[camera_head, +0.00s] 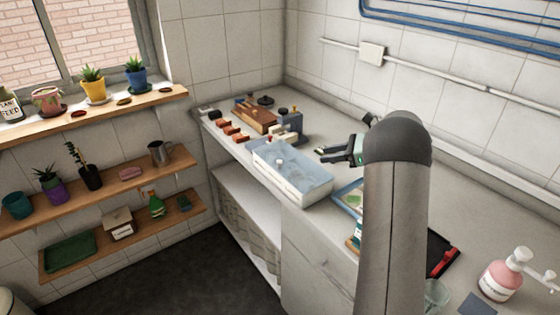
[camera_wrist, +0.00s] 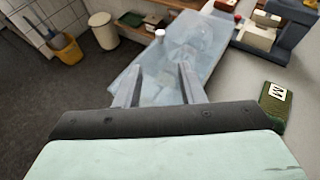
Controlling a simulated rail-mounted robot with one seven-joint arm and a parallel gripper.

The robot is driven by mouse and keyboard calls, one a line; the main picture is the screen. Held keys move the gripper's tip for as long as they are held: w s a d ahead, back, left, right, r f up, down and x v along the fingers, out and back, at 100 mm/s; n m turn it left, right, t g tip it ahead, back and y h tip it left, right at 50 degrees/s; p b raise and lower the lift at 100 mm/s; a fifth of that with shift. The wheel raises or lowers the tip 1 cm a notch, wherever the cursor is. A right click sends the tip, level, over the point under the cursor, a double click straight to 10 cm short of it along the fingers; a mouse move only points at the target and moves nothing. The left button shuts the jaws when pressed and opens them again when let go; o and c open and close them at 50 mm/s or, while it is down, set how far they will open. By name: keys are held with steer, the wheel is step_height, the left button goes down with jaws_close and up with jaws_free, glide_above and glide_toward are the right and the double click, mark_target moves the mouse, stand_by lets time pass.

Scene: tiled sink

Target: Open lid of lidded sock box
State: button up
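The lidded sock box (camera_head: 300,188) is a long white box on the counter with a translucent pale blue lid (camera_head: 305,172), which looks shut. Its lid also fills the middle of the wrist view (camera_wrist: 200,62), with pale shapes dimly visible through it. A small white knob-like piece (camera_head: 279,162) stands at the lid; it also shows in the wrist view (camera_wrist: 160,34). My gripper (camera_head: 321,156) is to the right of the box and above the counter. In the wrist view my gripper (camera_wrist: 156,72) is open, its fingers apart over the lid with nothing between them.
Behind the box are a grey-blue machine-like object (camera_head: 289,124), a wooden box (camera_head: 254,116) and several small orange-brown blocks (camera_head: 232,129). A blue-rimmed tray (camera_head: 347,195) lies to the front right. A dark green item with a white label (camera_wrist: 275,103) lies right of the box.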

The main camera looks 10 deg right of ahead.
mark_target(280, 161)
steer(key=p+x, duration=0.4)
steer(key=x, duration=1.3)
steer(key=shift+w+r+p, duration=0.1)
steer(key=shift+r+p, duration=0.1)
steer(key=shift+p, duration=0.15)
jaws_close()
steer(key=shift+f, duration=0.1)
